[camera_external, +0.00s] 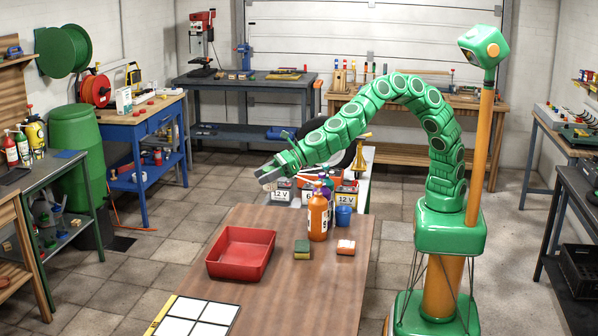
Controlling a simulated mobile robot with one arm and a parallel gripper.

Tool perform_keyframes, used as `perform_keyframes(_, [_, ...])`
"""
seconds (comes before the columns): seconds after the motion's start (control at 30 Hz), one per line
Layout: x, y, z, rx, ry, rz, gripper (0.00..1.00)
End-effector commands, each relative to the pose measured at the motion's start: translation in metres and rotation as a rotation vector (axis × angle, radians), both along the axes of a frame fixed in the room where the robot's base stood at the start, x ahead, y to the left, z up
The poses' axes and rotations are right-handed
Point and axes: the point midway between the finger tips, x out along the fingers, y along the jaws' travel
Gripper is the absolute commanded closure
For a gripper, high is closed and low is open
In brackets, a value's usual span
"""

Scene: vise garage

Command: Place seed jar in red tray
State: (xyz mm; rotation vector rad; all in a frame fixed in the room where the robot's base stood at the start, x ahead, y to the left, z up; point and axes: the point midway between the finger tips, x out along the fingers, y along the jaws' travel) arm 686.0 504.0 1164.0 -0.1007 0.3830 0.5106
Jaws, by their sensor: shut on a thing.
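The red tray (241,253) is an empty, open rectangular box on the left part of the brown wooden table. My gripper (266,178) is in the air above and beyond the tray's far right corner, pointing left and slightly down. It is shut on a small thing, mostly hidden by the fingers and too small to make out. I cannot pick out the seed jar for certain anywhere in view.
A white panelled sheet (190,318) lies at the front left.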

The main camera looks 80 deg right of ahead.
Motion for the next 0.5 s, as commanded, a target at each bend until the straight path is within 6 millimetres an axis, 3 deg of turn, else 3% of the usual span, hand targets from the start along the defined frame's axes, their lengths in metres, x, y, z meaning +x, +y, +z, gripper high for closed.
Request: perform_keyframes(0.5, [0.026,-0.049,0.007,0.001,0.000,-0.271,0.78])
